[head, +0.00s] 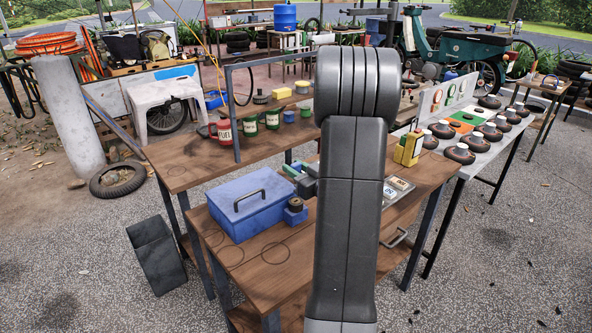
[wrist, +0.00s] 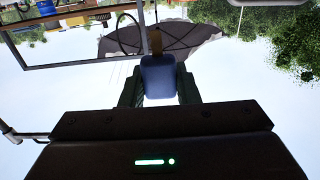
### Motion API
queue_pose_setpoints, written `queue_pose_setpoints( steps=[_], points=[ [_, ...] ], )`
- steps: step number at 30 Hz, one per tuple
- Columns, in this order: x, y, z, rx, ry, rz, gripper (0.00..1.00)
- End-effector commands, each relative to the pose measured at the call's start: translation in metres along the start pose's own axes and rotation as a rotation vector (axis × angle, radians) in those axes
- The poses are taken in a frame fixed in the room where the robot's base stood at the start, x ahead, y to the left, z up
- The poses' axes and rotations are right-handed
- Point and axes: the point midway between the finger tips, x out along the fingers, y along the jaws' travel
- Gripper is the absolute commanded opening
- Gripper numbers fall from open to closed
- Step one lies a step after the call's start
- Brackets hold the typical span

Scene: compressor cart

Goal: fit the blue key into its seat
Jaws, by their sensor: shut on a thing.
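The blue key shows in the wrist view as a blue block (wrist: 158,78) with a narrow brown tip pointing away from me. My gripper (wrist: 158,92) is shut on it, one dark green jaw on each side. In the head view my arm hides most of the gripper; a dark and green part of it seems to show left of the arm, above the bench. I cannot make out the key's seat. A small blue block (head: 295,214) with a dark round top stands beside the blue toolbox (head: 252,208).
The wooden bench (head: 275,272) carries the toolbox and a plate with labelled tiles (head: 399,184). A yellow container (head: 408,148) stands at its right. A raised shelf frame with red and green cans (head: 224,132) is behind. The bench's front left is clear, marked with drawn circles.

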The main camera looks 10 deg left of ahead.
Motion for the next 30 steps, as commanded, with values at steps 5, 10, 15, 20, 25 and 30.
queue_pose_setpoints(
  steps=[5, 10, 15, 20, 25, 30],
  points=[
    [0.000, 0.000, 0.023, 0.000, 0.000, 0.000, 0.07],
    [0.000, 0.000, 0.039, 0.000, 0.000, 0.000, 0.07],
    [0.000, 0.000, 0.050, 0.000, 0.000, 0.000, 0.07],
    [0.000, 0.000, 0.051, 0.000, 0.000, 0.000, 0.07],
    [0.000, 0.000, 0.050, 0.000, 0.000, 0.000, 0.07],
    [0.000, 0.000, 0.050, 0.000, 0.000, 0.000, 0.07]
  ],
)
